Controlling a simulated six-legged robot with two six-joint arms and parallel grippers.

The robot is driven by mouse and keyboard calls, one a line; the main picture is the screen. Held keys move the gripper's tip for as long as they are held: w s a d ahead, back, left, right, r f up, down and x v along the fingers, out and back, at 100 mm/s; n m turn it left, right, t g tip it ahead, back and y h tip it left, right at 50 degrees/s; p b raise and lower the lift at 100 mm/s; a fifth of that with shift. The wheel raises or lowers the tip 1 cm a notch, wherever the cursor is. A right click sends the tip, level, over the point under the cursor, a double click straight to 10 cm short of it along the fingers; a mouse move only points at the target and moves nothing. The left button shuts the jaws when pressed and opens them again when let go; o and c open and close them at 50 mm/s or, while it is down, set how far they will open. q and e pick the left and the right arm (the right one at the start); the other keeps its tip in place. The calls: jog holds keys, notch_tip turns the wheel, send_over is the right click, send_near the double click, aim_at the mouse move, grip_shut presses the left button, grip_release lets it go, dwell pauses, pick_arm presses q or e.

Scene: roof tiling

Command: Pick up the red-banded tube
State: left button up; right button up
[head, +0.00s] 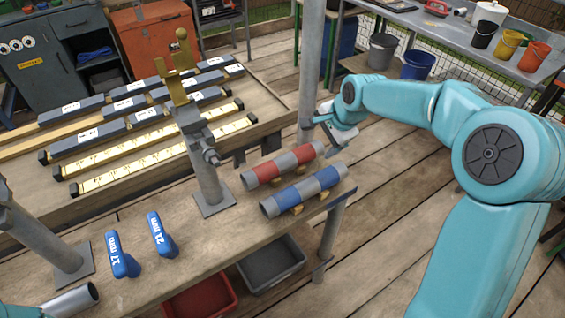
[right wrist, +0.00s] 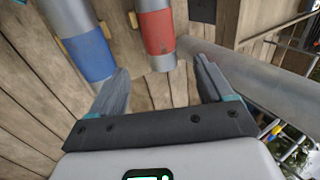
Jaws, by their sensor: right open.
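The blue-banded tube (right wrist: 90,55) is left of the left finger.
A grey upright post (head: 310,70) rises close to my right gripper. A post with a brass fork (head: 204,150) stands left of the tubes. Blue gauges (head: 161,234) marked 17 mm and 21 mm stand on the bench (head: 200,245). Red and grey bins (head: 270,262) sit below.

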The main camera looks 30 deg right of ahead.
aim_at(310, 149)
jog(key=x, duration=0.3)
jog(key=shift+a+f, duration=0.1)
jog(key=shift+f, duration=0.2)
jog(key=x, duration=0.5)
jog(key=shift+w+a+f, duration=0.25)
jog(key=shift+w+f, duration=0.05)
jog(key=shift+w, duration=0.05)
pick_arm(q)
jog(key=shift+s+f, duration=0.1)
jog(key=shift+s, duration=0.25)
pick_arm(e)
jog(key=shift+s+r, duration=0.1)
jog(key=c, duration=1.4)
pick_arm(q)
notch_tip(310, 149, up, 3)
jog(key=p, duration=0.2)
jog(key=shift+w+f+p, duration=0.1)
jog(key=shift+p, duration=0.2)
pick_arm(e)
notch_tip(310, 149, up, 20)
jog(key=shift+r, duration=0.1)
